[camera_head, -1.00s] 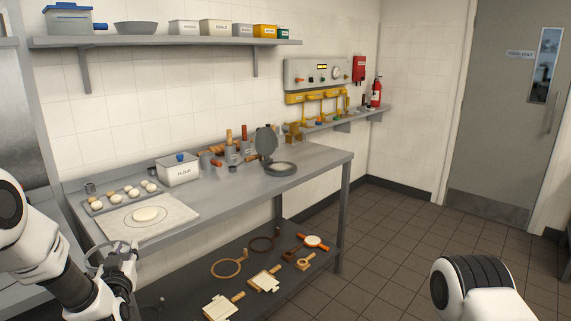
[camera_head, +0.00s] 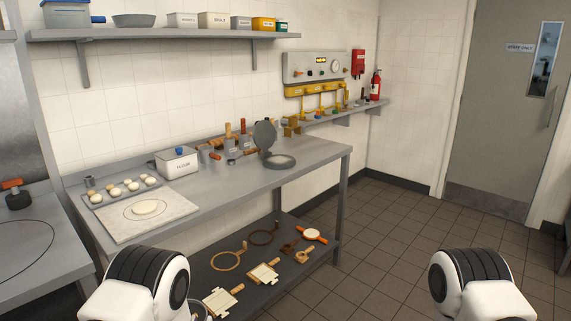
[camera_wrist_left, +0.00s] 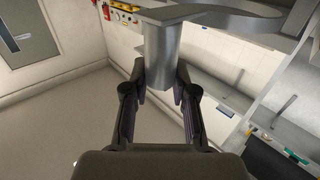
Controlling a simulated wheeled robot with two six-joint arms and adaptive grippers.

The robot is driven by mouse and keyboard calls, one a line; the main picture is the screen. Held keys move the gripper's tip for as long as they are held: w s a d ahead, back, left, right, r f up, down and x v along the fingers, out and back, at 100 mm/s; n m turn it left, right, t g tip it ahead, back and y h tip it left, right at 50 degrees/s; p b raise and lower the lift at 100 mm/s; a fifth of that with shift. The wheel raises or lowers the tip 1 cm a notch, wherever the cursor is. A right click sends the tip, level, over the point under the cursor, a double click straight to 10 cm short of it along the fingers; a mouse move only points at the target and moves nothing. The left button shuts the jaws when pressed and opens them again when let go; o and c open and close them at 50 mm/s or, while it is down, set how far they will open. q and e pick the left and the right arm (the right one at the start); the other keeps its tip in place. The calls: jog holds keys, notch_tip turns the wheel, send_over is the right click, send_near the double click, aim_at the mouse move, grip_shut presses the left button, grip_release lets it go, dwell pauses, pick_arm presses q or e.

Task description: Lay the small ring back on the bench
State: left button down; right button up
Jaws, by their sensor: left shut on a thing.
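My left gripper (camera_wrist_left: 160,82) shows in the left wrist view, its fingers closed on the flat grey metal tab of the small ring (camera_wrist_left: 158,52). Part of the ring's curved band runs across the top of that view; the rest is cut off. In the head view my left arm hides the gripper, and only a thin grey curve shows beside the arm at the bottom edge. The steel bench (camera_head: 232,186) stands along the wall, beyond my arms. My right gripper is out of view.
On the bench are a dough board (camera_head: 175,220), a dough tray (camera_head: 92,201), a flour box (camera_head: 177,163) and an open round press (camera_head: 279,161). The bench middle is bare. Ring and paddle tools lie on the shelf below. A steel counter (camera_head: 45,268) stands at left.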

pick_arm(q)
jog(key=r, duration=0.1)
jog(key=s+r, duration=0.1)
jog(key=shift+d+r, duration=0.3)
jog(key=shift+d, duration=0.05)
jog(key=s+r, duration=0.1)
jog(key=s, duration=0.1)
jog(key=s+r, duration=0.1)
jog(key=s, duration=0.1)
jog(key=shift+s+r, duration=0.1)
jog(key=shift+r, duration=0.2)
jog(key=shift+a, duration=0.1)
